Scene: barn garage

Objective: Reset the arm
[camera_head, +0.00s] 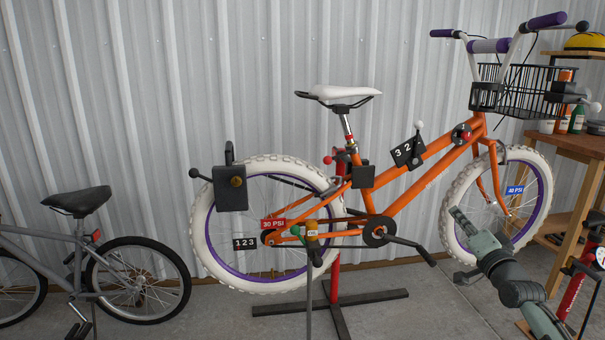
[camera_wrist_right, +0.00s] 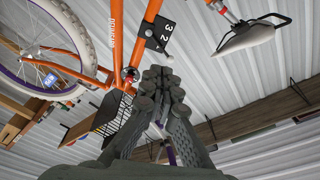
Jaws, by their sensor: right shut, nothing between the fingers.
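My right gripper (camera_head: 463,222) is in the lower right of the head view, in front of the bike's front wheel. Its fingers are together and empty, and it points up and to the left. The right wrist view shows the closed fingers (camera_wrist_right: 165,82) large in the middle, with nothing between them. My left gripper is not in view. An orange bike (camera_head: 425,180) with white tyres and purple rims is held on a red stand (camera_head: 335,265). In the wrist view its orange frame (camera_wrist_right: 115,35) appears upside down. My right gripper appears apart from the bike.
A grey bike (camera_head: 75,250) stands at the left. A wooden workbench (camera_head: 577,146) with bottles is at the right, with a red floor pump (camera_head: 573,296) below. A black basket (camera_head: 515,92) hangs at the handlebar. The stand's dark feet (camera_head: 370,297) spread on the concrete floor.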

